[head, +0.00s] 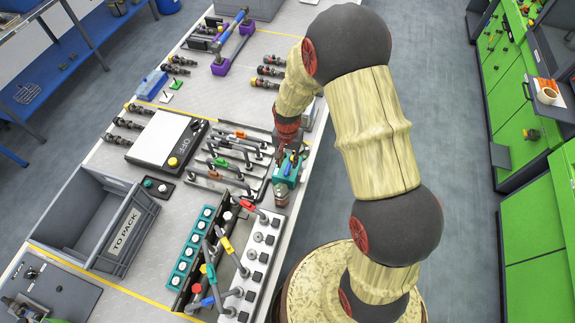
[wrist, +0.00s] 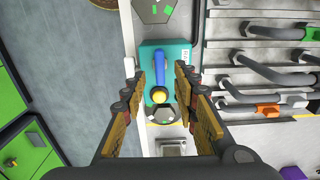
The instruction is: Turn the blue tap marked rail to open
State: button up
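A blue tap lever (wrist: 164,70) with a yellow round end stands on a teal block (wrist: 178,50) in the wrist view. A small white label is on the block, too small to read. The same teal block (head: 291,170) shows in the head view, with the blue lever partly hidden by my gripper. My gripper (wrist: 159,76) is open, its two fingers on either side of the lever, apart from it as far as I can tell. In the head view my gripper (head: 288,147) hangs just above the block.
Bent grey pipes with orange and green tags (wrist: 268,110) lie right of the block in the wrist view. A row of coloured levers (head: 225,243) stands nearer in the head view. A grey crate (head: 122,232) and a scale (head: 163,137) are on the bench left.

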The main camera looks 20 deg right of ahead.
aim_at(288, 168)
jog(key=shift+f, duration=2)
jog(key=shift+c, duration=0.3)
grip_shut()
